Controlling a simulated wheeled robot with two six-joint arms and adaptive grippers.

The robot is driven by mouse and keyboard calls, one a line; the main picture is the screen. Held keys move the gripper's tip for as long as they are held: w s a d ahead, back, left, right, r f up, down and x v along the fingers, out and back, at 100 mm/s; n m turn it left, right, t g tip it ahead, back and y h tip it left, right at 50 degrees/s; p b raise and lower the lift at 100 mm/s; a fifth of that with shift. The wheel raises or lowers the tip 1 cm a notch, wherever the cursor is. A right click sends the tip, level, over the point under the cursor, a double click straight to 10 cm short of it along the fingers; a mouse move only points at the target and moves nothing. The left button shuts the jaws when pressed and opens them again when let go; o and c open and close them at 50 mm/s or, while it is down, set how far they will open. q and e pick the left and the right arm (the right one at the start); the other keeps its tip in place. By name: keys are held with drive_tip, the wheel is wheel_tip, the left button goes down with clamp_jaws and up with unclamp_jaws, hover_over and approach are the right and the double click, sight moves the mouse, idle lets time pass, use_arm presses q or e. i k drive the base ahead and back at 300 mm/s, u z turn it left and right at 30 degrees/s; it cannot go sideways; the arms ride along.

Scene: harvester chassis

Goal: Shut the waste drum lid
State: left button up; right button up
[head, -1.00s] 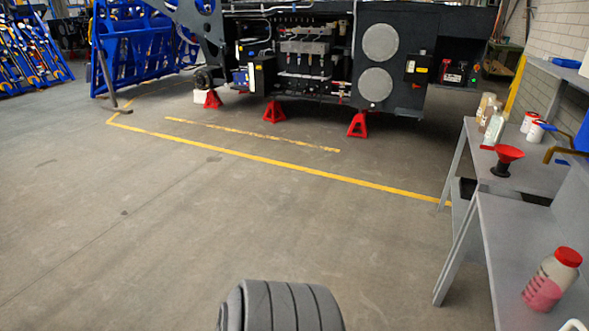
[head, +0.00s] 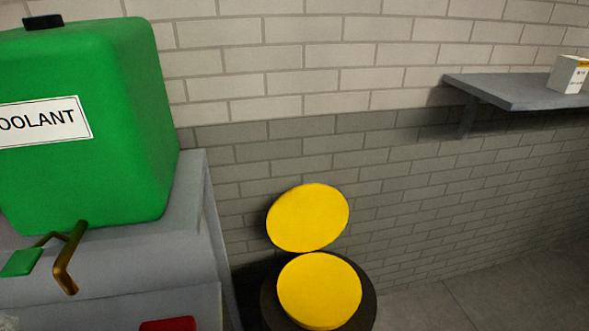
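The waste drum (head: 369,305) stands on the floor against the brick wall, at the bottom middle of the head view. Only its dark round top shows; its lower body is cut off by the frame edge. A yellow round lid (head: 308,217) stands up and tilted at the back of the drum, so it is open. A second yellow disc (head: 318,288) lies within the dark rim; I cannot tell whether it is an opening, a cover or contents. Neither of my grippers is in view.
A grey bench (head: 190,215) at the left carries a green coolant tank (head: 90,170) with a brass tap (head: 68,265) jutting forward. A red object (head: 168,324) shows below. A grey wall shelf (head: 525,90) holds a small box (head: 568,74). Floor (head: 480,295) right of the drum is clear.

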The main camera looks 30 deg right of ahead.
sight(307, 218)
drive_tip(key=z, duration=2)
drive_tip(key=k, duration=1)
drive_tip(key=z, duration=1.4)
drive_tip(key=i, duration=1.8)
drive_tip(key=u, duration=0.8)
drive_tip(key=i, duration=0.85)
drive_tip(key=u, duration=1.4)
drive_tip(key=i, duration=0.7)
drive_tip(key=u, duration=0.65)
